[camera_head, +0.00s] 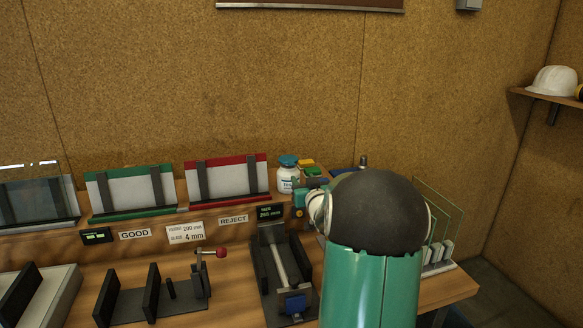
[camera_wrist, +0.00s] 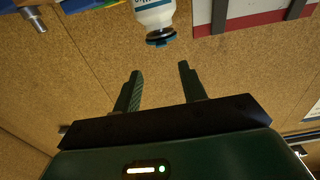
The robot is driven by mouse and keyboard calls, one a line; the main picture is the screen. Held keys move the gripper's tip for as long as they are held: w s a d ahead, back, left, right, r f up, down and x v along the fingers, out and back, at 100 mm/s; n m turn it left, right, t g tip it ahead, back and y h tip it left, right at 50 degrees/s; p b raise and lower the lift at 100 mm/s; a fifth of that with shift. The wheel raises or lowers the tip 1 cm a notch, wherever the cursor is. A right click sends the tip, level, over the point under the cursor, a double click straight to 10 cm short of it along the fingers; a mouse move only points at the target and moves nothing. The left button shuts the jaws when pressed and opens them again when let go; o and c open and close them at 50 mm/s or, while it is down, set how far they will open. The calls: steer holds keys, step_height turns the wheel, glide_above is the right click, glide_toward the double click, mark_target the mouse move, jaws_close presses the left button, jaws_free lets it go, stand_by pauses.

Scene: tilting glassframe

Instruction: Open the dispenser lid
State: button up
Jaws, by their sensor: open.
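A white round container with a label (camera_head: 287,182) and a blue-teal lid (camera_head: 288,161) stands upright on the raised shelf at the back; it looks like the dispenser. The lid sits on its top. In the wrist view, which is upside down, the container (camera_wrist: 153,14) hangs from the top edge with its lid (camera_wrist: 160,41) pointing down. My gripper (camera_wrist: 160,69) is open and empty. Its two fingers point towards the lid with a visible gap and do not touch it.
A measuring fixture (camera_head: 282,268) and a red-knobbed lever (camera_head: 220,252) stand on the bench in front.

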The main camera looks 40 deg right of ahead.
mark_target(292, 165)
steer(key=x, duration=1)
steer(key=shift+w+f, duration=0.1)
steer(key=shift+w, duration=0.25)
steer(key=shift+s, duration=0.1)
jaws_close()
